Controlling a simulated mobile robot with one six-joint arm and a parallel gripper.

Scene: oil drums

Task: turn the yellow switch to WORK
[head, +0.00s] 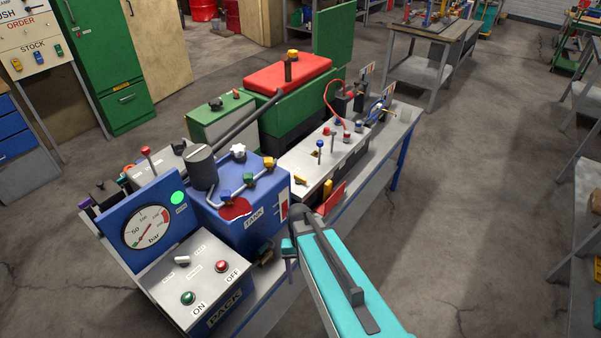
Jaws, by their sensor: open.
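A small yellow switch (300,180) lies on the near left corner of the long grey panel box (297,160), right of the blue tank. Its label is too small to read, so I cannot tell its position. A second yellow piece (327,188) stands at the box's front side, by a red plate. My teal arm reaches in from the bottom right. My gripper (289,255) is at its far end, in front of the bench and below the yellow switch, apart from it. Its fingers are mostly hidden by the arm; it is open, and I see nothing held.
The blue tank (253,207) with coloured valves stands left of the switch. The pack panel (205,282) with ON and OFF buttons and a gauge is nearer. Small levers and a red cable (328,98) rise farther along the box.

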